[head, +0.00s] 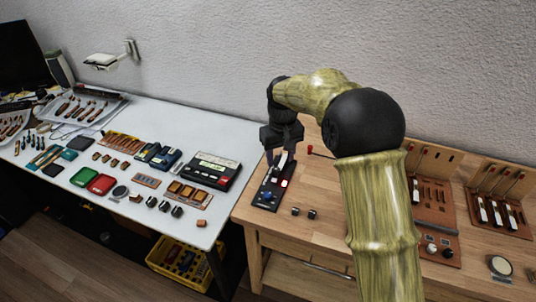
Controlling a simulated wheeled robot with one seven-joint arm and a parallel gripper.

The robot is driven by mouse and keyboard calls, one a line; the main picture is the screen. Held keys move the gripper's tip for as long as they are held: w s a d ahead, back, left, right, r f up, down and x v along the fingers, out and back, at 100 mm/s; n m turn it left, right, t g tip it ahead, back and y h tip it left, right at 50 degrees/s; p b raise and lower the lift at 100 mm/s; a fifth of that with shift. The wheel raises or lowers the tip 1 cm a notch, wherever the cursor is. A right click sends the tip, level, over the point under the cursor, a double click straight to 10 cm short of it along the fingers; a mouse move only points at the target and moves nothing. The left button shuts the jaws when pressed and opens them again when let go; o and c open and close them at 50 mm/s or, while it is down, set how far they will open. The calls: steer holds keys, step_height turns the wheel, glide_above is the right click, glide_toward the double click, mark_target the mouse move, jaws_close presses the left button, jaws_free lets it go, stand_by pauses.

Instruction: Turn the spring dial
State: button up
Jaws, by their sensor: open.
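A narrow dark panel (259,204) lies near the left edge of the wooden bench. It carries a blue knob (267,195) near its front and a red and white part (284,183) on its right side. I cannot tell for sure which part is the spring dial. My gripper (277,162) is open and points down over the back part of the panel, behind the blue knob. The fingers are small and dark here, and whether they touch anything is unclear. My gripper partly hides the back of the panel.
Brown stands with hammer-like parts (490,212) are at the right. A white table (215,130) with tools and small boxes stands left; a yellow crate (160,262) is below it.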

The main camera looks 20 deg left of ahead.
steer(key=s+d+r+m, duration=0.1)
steer(key=s+d+m, duration=0.15)
steer(key=d, duration=0.85)
steer(key=s+d+f+m+t, duration=0.1)
steer(key=s+d+m, duration=0.4)
steer(key=s+d, duration=1.3)
steer(key=shift+d+f+t, duration=0.3)
steer(key=shift+t, duration=0.4)
steer(key=shift+c, duration=1.4)
steer(key=shift+w+f, duration=0.1)
steer(key=shift+w, duration=0.05)
